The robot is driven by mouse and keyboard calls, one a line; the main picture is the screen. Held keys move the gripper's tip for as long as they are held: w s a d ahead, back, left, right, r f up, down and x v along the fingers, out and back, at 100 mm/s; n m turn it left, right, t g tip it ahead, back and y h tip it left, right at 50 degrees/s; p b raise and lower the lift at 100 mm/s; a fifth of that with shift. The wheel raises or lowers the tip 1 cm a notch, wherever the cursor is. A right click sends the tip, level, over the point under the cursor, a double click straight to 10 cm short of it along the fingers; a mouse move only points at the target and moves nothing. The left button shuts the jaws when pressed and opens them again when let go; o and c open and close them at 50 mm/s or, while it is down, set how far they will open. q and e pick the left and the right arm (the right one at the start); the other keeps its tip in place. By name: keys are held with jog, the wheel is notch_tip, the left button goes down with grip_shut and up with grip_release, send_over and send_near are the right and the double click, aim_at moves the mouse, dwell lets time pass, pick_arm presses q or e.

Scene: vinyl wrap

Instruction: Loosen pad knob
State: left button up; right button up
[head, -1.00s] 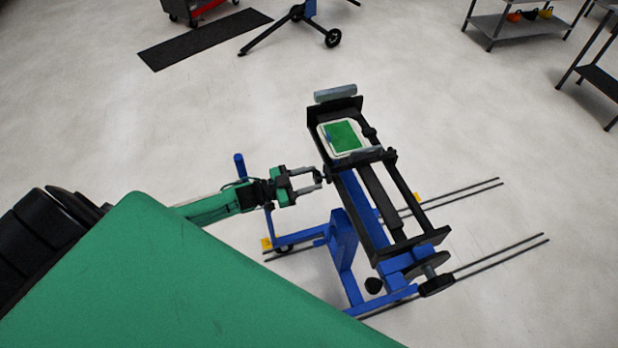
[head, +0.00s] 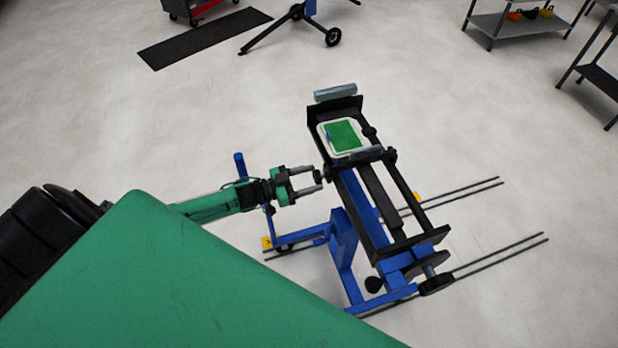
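My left gripper (head: 318,178) reaches in from the left, with its two grey fingers pointing right. Its fingertips are at the left side of the blue and black stand (head: 375,205), by a small dark knob (head: 328,176) on the stand's near-left edge. The fingertips look apart, one above the other, with the knob at or just past their ends. I cannot tell if they touch it. A white-framed pad with a green face (head: 344,136) lies at the stand's upper end. My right gripper is out of view.
Thin dark rails (head: 500,256) lie on the floor to the right of the stand. A blue tripod base with wheels (head: 310,18), a black mat (head: 205,38) and grey shelves (head: 515,25) stand far back. The floor between is clear.

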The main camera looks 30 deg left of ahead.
pick_arm(q)
jog(key=shift+o, duration=0.5)
jog(key=b+v, duration=0.3)
jog(key=v, duration=1)
jog(key=shift+s+a+b, duration=0.25)
jog(key=shift+a+b, duration=0.05)
jog(key=s+a+f+n+y, duration=0.1)
jog(key=a+f+n+y, duration=0.15)
jog(key=f, duration=0.55)
jog(key=s+a+f+n+y, duration=0.15)
jog(key=f+y, duration=0.25)
jog(key=f, duration=0.4)
jog(key=s+f+n+g+y, duration=0.1)
jog(key=s+f+g+y, duration=0.1)
jog(key=s+f, duration=0.45)
jog(key=s+f+n+g+y, duration=0.1)
jog(key=s+f+g+y, duration=0.15)
jog(key=f, duration=0.75)
jog(key=s+d+f+g, duration=0.2)
jog(key=s+d+f, duration=0.3)
jog(key=s, duration=0.3)
jog(key=s+d+f+g, duration=0.3)
jog(key=s+d+f, duration=0.2)
jog(key=s, duration=0.4)
jog(key=s+d+f+g+y, duration=0.1)
jog(key=s+d+f+g, duration=0.2)
jog(key=s, duration=0.6)
jog(key=d+f, duration=0.2)
jog(key=d, duration=0.1)
jog(key=shift+f, duration=0.35)
